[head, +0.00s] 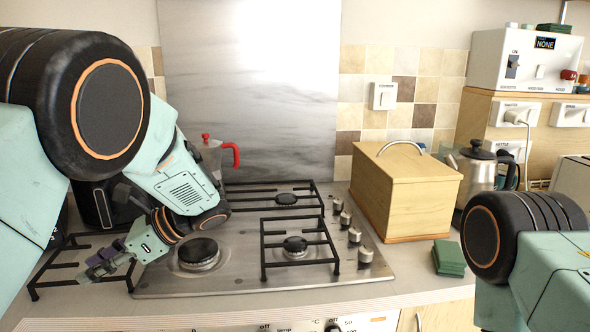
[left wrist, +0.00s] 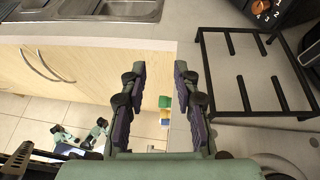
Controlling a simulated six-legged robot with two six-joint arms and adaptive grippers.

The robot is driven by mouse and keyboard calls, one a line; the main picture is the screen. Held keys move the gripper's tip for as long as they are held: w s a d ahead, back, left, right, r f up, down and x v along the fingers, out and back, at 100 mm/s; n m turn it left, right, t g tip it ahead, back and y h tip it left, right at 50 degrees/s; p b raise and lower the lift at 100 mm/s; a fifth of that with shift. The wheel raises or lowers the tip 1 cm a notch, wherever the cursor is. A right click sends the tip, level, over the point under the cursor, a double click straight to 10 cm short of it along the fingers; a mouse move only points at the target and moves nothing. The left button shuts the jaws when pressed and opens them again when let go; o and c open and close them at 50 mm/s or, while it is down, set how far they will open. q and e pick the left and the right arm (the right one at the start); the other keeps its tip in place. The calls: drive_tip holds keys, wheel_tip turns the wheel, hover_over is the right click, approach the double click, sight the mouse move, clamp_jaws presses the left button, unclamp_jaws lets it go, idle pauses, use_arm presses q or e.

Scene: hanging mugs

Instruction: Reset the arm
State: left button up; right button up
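My left arm comes in from the left in the head view and bends down over the left part of the gas hob (head: 240,282). My left gripper (head: 98,266) is at the hob's left front edge, near the left pan grate (head: 50,285). In the left wrist view the two fingers of this gripper (left wrist: 160,78) are apart with nothing between them. A pan grate (left wrist: 257,75) lies to their right. My right arm shows at the right edge of the head view, but its gripper is out of frame. No mug is clearly visible.
A red-handled moka pot (head: 212,155) stands behind my left arm. A wooden box (head: 405,190), a kettle (head: 476,172) and green pads (head: 449,258) are on the right counter. The left wrist view shows a sink (left wrist: 125,9) and cabinet doors (left wrist: 85,65).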

use_arm(q)
drive_tip(key=s+d+f+n+h+b, duration=0.1)
drive_tip(key=s+d+f+h, duration=0.2)
drive_tip(key=f, duration=0.7)
drive_tip(key=s+d+f+n+h+b, duration=0.1)
drive_tip(key=s+f+h+b, duration=0.1)
drive_tip(key=s+f, duration=0.5)
drive_tip(key=s+d+f+n+h+b, duration=0.1)
drive_tip(key=s+d+f+h, duration=0.15)
drive_tip(key=f, duration=0.95)
drive_tip(key=s+d+f+n+t+h+b, duration=0.1)
drive_tip(key=s+d+f+n+h+b, duration=0.1)
drive_tip(key=s+f+n, duration=0.4)
drive_tip(key=s+d+f+n+t+h+b, duration=0.2)
drive_tip(key=s+f+n, duration=0.4)
drive_tip(key=s, duration=0.7)
drive_tip(key=shift+d+f+n+h+b, duration=0.3)
drive_tip(key=shift+f+n+h+b, duration=0.2)
drive_tip(key=shift+b, duration=0.25)
drive_tip(key=shift+o, duration=0.3)
